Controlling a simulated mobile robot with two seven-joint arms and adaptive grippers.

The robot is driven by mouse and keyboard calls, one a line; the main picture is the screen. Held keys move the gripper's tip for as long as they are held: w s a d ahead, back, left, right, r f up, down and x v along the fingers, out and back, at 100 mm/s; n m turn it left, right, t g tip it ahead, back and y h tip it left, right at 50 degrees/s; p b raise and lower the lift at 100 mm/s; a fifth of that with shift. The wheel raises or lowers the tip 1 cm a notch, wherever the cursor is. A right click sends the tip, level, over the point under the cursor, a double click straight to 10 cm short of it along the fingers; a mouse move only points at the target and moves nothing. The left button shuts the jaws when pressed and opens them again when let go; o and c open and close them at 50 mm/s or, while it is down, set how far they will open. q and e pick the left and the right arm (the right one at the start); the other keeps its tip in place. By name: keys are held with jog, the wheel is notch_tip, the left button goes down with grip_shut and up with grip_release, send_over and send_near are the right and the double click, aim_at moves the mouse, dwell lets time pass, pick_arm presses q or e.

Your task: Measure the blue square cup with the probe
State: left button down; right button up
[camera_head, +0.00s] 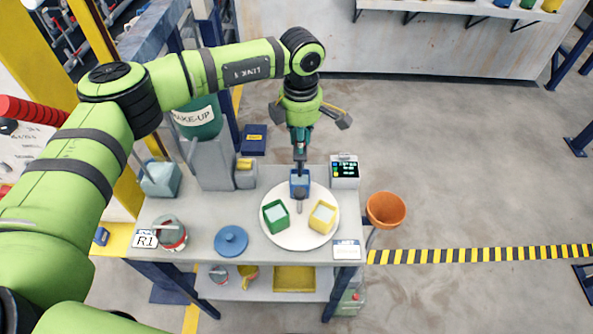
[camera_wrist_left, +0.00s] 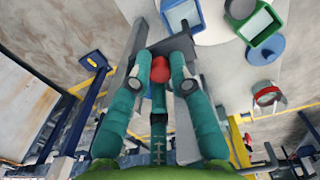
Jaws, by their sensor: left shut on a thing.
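The blue square cup (camera_head: 299,191) stands at the back of a round white plate (camera_head: 297,238), with a green square cup (camera_head: 275,215) and a yellow square cup (camera_head: 322,217) in front of it. My left gripper (camera_head: 300,158) is directly above the blue cup, pointing down. It is shut on the probe, whose red part (camera_wrist_left: 160,68) shows between the fingertips in the left wrist view. The probe's lower end is hidden, so I cannot tell whether it is inside the cup. The green cup also shows in the left wrist view (camera_wrist_left: 257,26). My right gripper is not in view.
A meter with a lit screen (camera_head: 344,171) stands right of the plate. An orange bowl (camera_head: 386,210) is beyond the table's right edge. A blue lid (camera_head: 231,241) and a round red-and-grey pot (camera_head: 172,234) lie at left. Grey blocks (camera_head: 214,165) stand behind them.

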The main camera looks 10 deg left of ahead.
pick_arm(q)
jog(key=shift+d+r, duration=0.1)
jog(key=shift+r, duration=0.8)
jog(key=c, duration=1.1)
grip_release()
jog(key=shift+w, duration=0.1)
jog(key=shift+c, duration=0.2)
jog(key=shift+r, duration=0.15)
notch_tip(320, 180, up, 12)
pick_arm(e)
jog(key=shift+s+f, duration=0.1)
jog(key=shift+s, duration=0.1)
